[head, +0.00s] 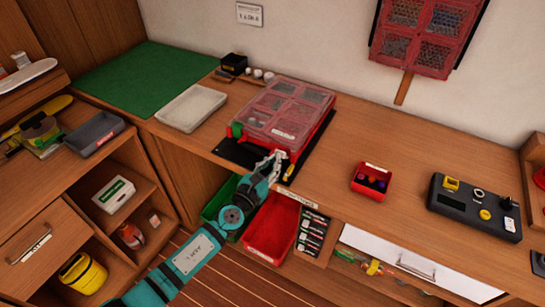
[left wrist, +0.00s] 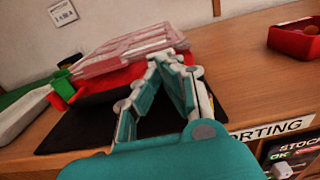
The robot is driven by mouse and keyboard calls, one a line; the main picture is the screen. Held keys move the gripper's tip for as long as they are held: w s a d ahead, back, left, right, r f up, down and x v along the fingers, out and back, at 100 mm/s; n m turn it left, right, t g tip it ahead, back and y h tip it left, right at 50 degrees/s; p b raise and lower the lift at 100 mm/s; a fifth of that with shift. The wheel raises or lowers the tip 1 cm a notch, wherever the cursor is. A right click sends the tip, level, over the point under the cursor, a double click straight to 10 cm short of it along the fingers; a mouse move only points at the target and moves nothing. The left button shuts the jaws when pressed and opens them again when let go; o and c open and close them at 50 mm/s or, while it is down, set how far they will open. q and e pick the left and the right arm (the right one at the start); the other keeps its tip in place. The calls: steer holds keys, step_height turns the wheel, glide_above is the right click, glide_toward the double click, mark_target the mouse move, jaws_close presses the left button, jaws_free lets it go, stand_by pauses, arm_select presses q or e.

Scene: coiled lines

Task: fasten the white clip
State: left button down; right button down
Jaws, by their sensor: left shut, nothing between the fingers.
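A red case (head: 313,130) with a clear, compartmented lid (head: 290,105) lies on a black mat (head: 236,153); the lid lies over the case. A green clip (head: 237,130) is at its front left corner, and a yellow clip (head: 290,172) is at its front right. I cannot make out the white clip; my gripper covers the middle of the case's front. My left gripper (head: 276,156) is at that front edge, its fingertips together and empty. In the left wrist view the fingertips (left wrist: 166,62) are close to the case front (left wrist: 105,80); whether they touch it is unclear. My right gripper is not in view.
A pale tray (head: 190,107) and green mat (head: 145,75) lie left of the case. A red box (head: 371,181) and black device (head: 475,208) stand to the right. A red bin (head: 270,228) sits below the bench edge. The bench behind the red box is clear.

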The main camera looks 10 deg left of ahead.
arm_select(q)
steer(key=shift+w+r+p, duration=0.3)
steer(key=shift+r+p, duration=0.25)
steer(key=shift+p, duration=0.2)
steer(key=shift+w+d+r, duration=0.35)
steer(key=shift+w+r, duration=0.35)
steer(key=shift+p, duration=0.3)
